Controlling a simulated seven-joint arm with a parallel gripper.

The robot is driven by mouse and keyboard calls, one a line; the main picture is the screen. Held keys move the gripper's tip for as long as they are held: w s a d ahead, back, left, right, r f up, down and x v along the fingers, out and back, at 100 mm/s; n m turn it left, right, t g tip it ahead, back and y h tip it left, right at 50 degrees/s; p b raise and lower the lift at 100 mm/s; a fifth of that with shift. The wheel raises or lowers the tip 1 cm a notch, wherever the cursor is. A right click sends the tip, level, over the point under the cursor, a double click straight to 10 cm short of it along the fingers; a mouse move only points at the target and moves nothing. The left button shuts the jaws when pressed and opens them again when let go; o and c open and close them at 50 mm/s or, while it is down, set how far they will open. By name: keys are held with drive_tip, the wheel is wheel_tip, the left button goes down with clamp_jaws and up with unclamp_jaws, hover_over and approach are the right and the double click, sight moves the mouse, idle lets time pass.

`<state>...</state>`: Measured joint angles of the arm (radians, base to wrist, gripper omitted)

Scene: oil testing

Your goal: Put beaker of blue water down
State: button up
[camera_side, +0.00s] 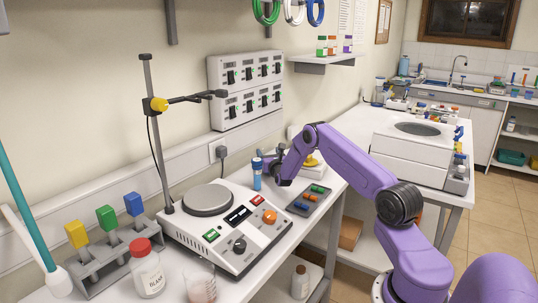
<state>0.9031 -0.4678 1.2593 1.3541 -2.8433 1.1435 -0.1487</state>
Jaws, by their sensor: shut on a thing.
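My gripper (268,166) is at the end of the purple arm, over the back part of the near bench. A small blue upright cylinder (257,174), which looks like the beaker of blue water, is at its jaws. My gripper is shut on it. The beaker stands upright just behind and right of the hotplate. I cannot tell whether its base touches the bench. The fingertips are small and partly hidden by the wrist.
A hotplate stirrer (229,238) with a stand and clamp (154,105) is left of the gripper. A dark tray (307,200) with coloured pieces lies to its right. A red-capped bottle (148,272), a glass beaker (201,283) and a rack (108,256) stand in front.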

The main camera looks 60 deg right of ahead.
drive_tip(key=shift+f, duration=0.1)
drive_tip(key=o, duration=1.2)
drive_tip(key=v, duration=1.2)
